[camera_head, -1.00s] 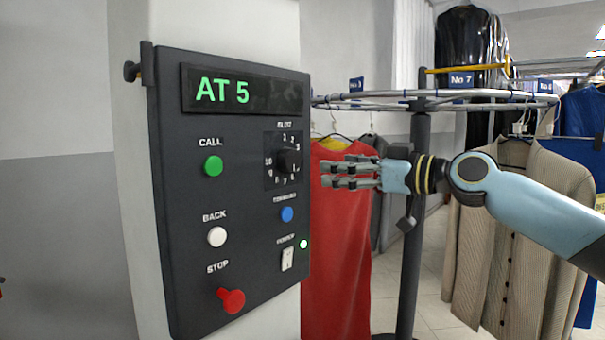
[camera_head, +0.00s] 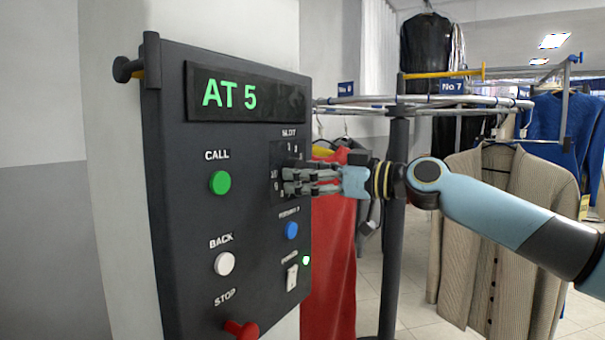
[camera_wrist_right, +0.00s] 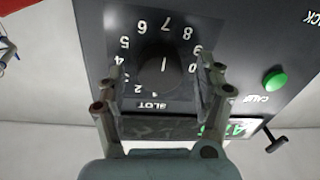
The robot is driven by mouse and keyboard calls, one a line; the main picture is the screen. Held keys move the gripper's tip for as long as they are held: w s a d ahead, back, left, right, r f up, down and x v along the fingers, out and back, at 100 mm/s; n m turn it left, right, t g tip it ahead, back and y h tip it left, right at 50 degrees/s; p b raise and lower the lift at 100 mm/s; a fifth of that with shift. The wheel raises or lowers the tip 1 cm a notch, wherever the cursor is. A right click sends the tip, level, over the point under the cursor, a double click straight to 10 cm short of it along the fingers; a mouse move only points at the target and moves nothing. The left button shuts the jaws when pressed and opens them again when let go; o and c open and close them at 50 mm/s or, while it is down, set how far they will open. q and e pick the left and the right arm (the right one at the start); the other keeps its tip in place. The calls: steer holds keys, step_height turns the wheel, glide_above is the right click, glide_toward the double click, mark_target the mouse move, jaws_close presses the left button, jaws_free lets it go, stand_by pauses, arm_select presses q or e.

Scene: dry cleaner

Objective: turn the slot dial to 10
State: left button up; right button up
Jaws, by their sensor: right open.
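The slot dial (camera_wrist_right: 163,75) is a dark round knob with a short white line, ringed by white numbers on the panel. In the wrist view the line lies between the knob's centre and the 7 side. My right gripper (camera_head: 288,180) is open at the dial, its fingers on either side of the knob in the wrist view; I cannot tell whether they touch it. In the head view the fingers hide most of the dial. The display (camera_head: 245,95) above reads AT 5 in green. My left gripper is not in view.
The dark control panel (camera_head: 170,220) also carries a green CALL button (camera_head: 220,183), a white BACK button (camera_head: 224,264), a red STOP button (camera_head: 241,330), a blue button (camera_head: 291,230) and a white switch (camera_head: 292,278). A garment rail (camera_head: 420,104) with hanging clothes stands to the right.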

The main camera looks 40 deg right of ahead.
steer(key=shift+c, duration=1.6)
steer(key=c, duration=0.7)
steer(key=shift+c, duration=0.7)
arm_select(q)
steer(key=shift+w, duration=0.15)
